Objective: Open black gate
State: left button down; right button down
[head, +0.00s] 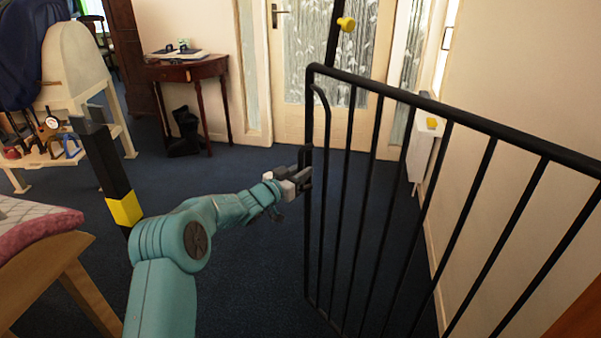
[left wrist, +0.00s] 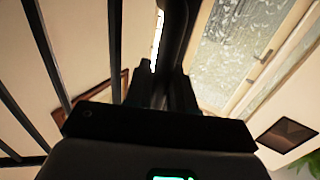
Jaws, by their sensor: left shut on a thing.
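The black gate (head: 450,112) is a frame of metal bars on the right in the head view. It stands at an angle, with a gap between its free edge and the black post with a yellow block (head: 122,190) on the left. My left gripper (head: 304,180) is shut on the upright at the gate's near-left edge, about mid-height. In the left wrist view the gate's bars (left wrist: 40,70) show at left, and the dark fingers (left wrist: 163,90) close around a dark upright. My right gripper is not in view.
A wooden side table (head: 187,72) stands at the back beside a glazed door (head: 330,110). A white rack (head: 78,75) with a saddle stand is at left. A cushioned wooden seat (head: 40,235) is at lower left. The blue carpet (head: 255,245) beyond is mostly clear.

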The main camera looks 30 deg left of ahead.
pick_arm(q)
jog(key=c, duration=1.1)
grip_release()
jog(key=s+a, duration=0.1)
jog(key=s, duration=0.4)
jog(key=s+a, duration=0.1)
jog(key=s, duration=0.4)
jog(key=s+p, duration=0.1)
jog(key=s, duration=0.5)
jog(key=shift+a, duration=0.4)
